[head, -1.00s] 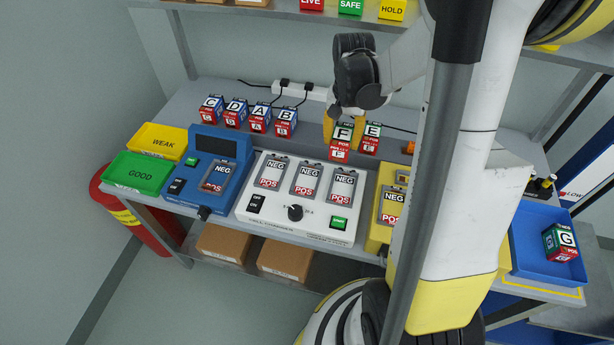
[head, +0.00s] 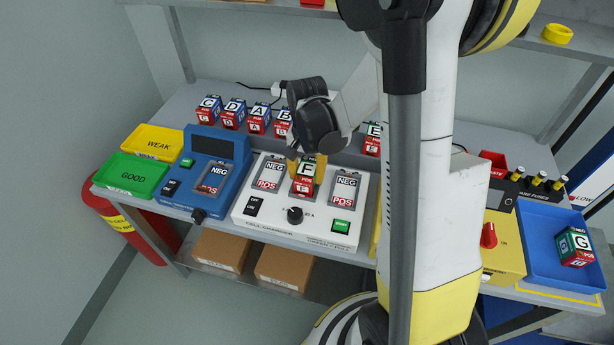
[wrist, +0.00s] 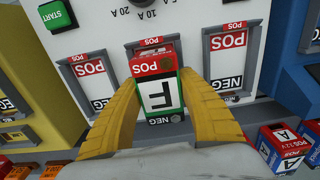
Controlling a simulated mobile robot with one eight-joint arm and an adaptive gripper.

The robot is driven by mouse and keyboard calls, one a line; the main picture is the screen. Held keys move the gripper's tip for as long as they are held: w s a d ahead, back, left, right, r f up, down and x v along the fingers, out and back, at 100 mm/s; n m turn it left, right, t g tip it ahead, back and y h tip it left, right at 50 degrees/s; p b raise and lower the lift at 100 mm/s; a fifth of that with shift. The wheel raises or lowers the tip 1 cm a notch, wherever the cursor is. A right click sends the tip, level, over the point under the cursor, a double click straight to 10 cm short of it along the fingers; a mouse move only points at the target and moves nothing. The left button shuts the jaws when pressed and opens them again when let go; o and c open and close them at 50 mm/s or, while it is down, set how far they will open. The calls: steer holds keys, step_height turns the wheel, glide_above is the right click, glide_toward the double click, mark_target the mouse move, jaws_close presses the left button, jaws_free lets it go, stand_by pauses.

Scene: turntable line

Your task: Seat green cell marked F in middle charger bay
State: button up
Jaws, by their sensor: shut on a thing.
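The green cell marked F (head: 304,177) has a red POS end and a white face with a black F. It is at the middle bay of the white cell charger (head: 246,220). My gripper (head: 307,165) is shut on it from both sides. In the wrist view the cell F (wrist: 159,95) sits between the yellow fingers (wrist: 160,110), its red end towards the bay's POS label (wrist: 149,43). It covers most of the middle bay; I cannot tell whether it is fully down. The left bay (head: 269,173) and right bay (head: 344,190) are empty.
Cell E (head: 373,140) stands behind the charger, with several blue cells (head: 232,117) to its left. The blue tester (head: 212,170), green GOOD tray (head: 132,175) and yellow WEAK tray (head: 155,142) are left. Cell G (head: 574,246) lies in the blue tray (head: 536,274) at right.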

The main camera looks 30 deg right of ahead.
mark_target(307, 170)
steer(key=shift+f, duration=0.1)
steer(key=o, duration=1.4)
steer(key=shift+c, duration=0.2)
step_height(307, 170, up, 12)
steer(key=p, duration=0.4)
steer(key=shift+s+r, duration=0.1)
steer(key=shift+r, duration=0.1)
steer(key=s+a+r+n+t, duration=0.7)
steer(key=s+a+r+n, duration=0.2)
steer(key=s+r, duration=0.2)
steer(key=shift+a, duration=0.25)
